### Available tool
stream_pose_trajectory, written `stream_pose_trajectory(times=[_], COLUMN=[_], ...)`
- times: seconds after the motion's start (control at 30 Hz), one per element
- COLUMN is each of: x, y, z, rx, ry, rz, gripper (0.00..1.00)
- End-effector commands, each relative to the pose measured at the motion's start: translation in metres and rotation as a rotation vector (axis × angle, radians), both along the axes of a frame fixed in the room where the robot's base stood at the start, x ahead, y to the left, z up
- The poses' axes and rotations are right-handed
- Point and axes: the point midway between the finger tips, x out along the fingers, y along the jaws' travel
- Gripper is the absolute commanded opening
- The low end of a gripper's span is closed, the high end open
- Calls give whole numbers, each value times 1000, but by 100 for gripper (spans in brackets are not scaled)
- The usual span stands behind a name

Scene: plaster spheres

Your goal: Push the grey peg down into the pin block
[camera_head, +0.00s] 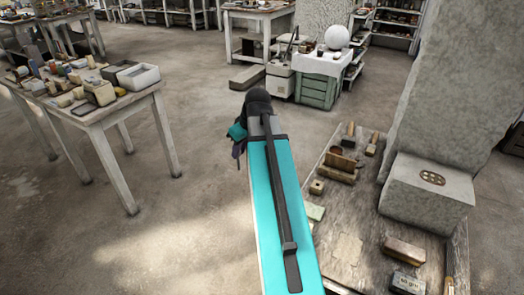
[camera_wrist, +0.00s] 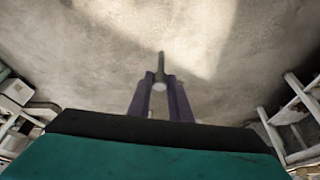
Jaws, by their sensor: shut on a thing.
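The grey peg (camera_wrist: 161,63) is held between the two purple fingers of my gripper (camera_wrist: 160,80) in the wrist view. The peg's round near end faces the camera and its thin shaft points away, with bare floor behind it. In the head view my gripper (camera_head: 238,147) shows only in part, beside the dark end of my teal arm; the peg is not clear there. It appears over open floor, left of the low workbench. I cannot tell which thing is the pin block; several small wooden blocks (camera_head: 340,168) lie on the workbench.
A low workbench (camera_head: 345,250) on the right bears wooden pieces and a pale stone block (camera_head: 425,205) with a round holed inset. A table (camera_head: 135,105) with many small blocks stands at left. A white sphere (camera_head: 337,37) sits on a cloth-covered stand behind. Floor between is clear.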

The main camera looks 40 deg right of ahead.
Motion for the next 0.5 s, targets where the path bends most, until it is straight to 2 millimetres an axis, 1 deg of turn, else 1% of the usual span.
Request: stream_pose_trajectory(times=[0.03,0.3,0.5], x=[7,35,50], y=[15,82,133], z=[4,21,34], rx=[-1,-1,-1], ry=[-2,-2,-2], rz=[3,-12,-25], gripper=[0,0,0])
